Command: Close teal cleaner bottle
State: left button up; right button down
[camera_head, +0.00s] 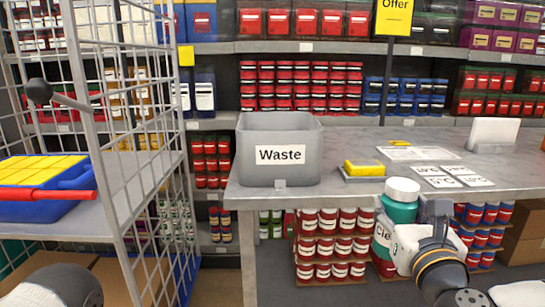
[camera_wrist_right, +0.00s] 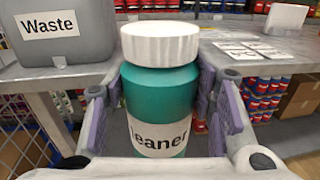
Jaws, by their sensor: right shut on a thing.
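The teal cleaner bottle (camera_head: 398,211) stands upright in front of the table's edge, right of centre in the head view. It also fills the middle of the right wrist view (camera_wrist_right: 160,95). Its white cap (camera_head: 402,190) sits level on top, also clear in the wrist view (camera_wrist_right: 160,43); I cannot tell how tight it is. My right gripper (camera_wrist_right: 163,108) is shut on the bottle body, one purple-padded finger on each side, below the cap. In the head view my right wrist hides the bottle's lower right part. My left gripper is not in view.
A grey Waste bin (camera_head: 279,150) stands on the table (camera_head: 330,180). A yellow sponge (camera_head: 364,168), temperature cards (camera_head: 453,176) and a white holder (camera_head: 493,134) lie farther right. A wire cart (camera_head: 120,190) with a blue crate (camera_head: 60,208) is at left. Stocked shelves stand behind.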

jog(key=shift+n+y, duration=0.3)
jog(key=shift+y, duration=0.1)
jog(key=s+a+f, duration=0.1)
jog(key=s+f, duration=0.1)
jog(key=s+a+f, duration=0.1)
jog(key=s+f, duration=0.1)
jog(key=s+f+p, duration=0.1)
jog(key=s+f, duration=0.1)
jog(key=shift+s+a+f, duration=0.1)
jog(key=shift+a+f, duration=0.05)
jog(key=shift+a, duration=0.25)
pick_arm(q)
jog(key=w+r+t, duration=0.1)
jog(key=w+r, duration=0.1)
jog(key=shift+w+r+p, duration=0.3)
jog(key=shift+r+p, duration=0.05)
pick_arm(e)
jog(key=y, duration=0.1)
send_near(382, 242)
jog(key=shift+n, duration=0.3)
jog(key=f, duration=0.1)
jog(key=s+a+f, duration=0.2)
jog(key=shift+f, duration=0.35)
jog(key=shift+w, duration=0.1)
